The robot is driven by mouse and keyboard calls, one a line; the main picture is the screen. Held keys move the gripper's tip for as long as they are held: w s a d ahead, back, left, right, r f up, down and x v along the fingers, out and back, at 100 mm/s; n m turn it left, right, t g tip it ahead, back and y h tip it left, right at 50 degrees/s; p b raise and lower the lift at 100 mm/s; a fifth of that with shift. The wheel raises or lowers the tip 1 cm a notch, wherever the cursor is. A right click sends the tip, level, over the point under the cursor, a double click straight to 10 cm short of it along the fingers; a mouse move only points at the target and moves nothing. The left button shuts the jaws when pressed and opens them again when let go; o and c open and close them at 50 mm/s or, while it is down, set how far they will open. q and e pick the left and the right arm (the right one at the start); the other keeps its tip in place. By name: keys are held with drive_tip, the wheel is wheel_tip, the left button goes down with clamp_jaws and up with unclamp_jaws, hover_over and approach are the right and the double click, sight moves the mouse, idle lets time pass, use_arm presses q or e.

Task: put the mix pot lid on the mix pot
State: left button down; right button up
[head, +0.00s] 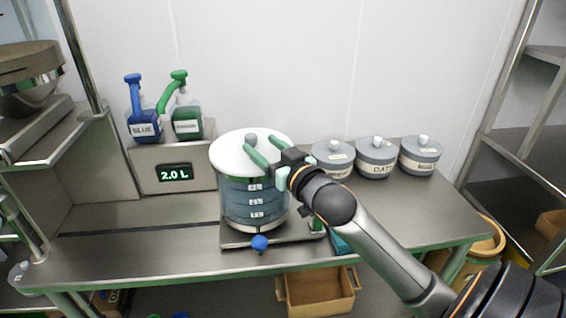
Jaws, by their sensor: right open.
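The mix pot (254,204) is a clear vessel with volume marks and dark liquid, upright on a metal stand with a blue knob at the front. The mix pot lid (228,153), a white disc with a grey knob (251,138), lies over the pot's top and looks about level. Whether its rim is fully seated all round I cannot tell. My right gripper (261,145), with green fingers, is open above the lid's right side, close to the knob and not closed on it. My left gripper is not in view.
Several grey lidded canisters (376,161) stand right of the pot. A blue bottle (144,124) and a green bottle (186,121) stand behind left, above a 2.0 L display (174,173). The steel table (130,245) is clear at front left.

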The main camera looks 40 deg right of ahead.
drive_tip(key=s+p, duration=0.1)
drive_tip(key=s, duration=0.8)
drive_tip(key=shift+a+p, duration=0.35)
drive_tip(key=s+a+f+g, duration=0.2)
drive_tip(key=s+f+g, duration=0.15)
drive_tip(key=f, duration=0.55)
drive_tip(key=s+a+f+g, duration=0.2)
drive_tip(key=s+f+g, duration=0.15)
drive_tip(key=f, duration=0.55)
drive_tip(key=s+a+f+n+g+y, duration=0.2)
drive_tip(key=s+a+f+n+g, duration=0.1)
drive_tip(key=s+a+f+g, duration=0.75)
drive_tip(key=w+a+f+t+y, duration=0.1)
drive_tip(key=w+a+f+t, duration=0.1)
drive_tip(key=f+t, duration=0.6)
drive_tip(key=shift+w+f+y, duration=0.4)
drive_tip(key=shift+w+f, duration=0.35)
drive_tip(key=shift+w, duration=0.1)
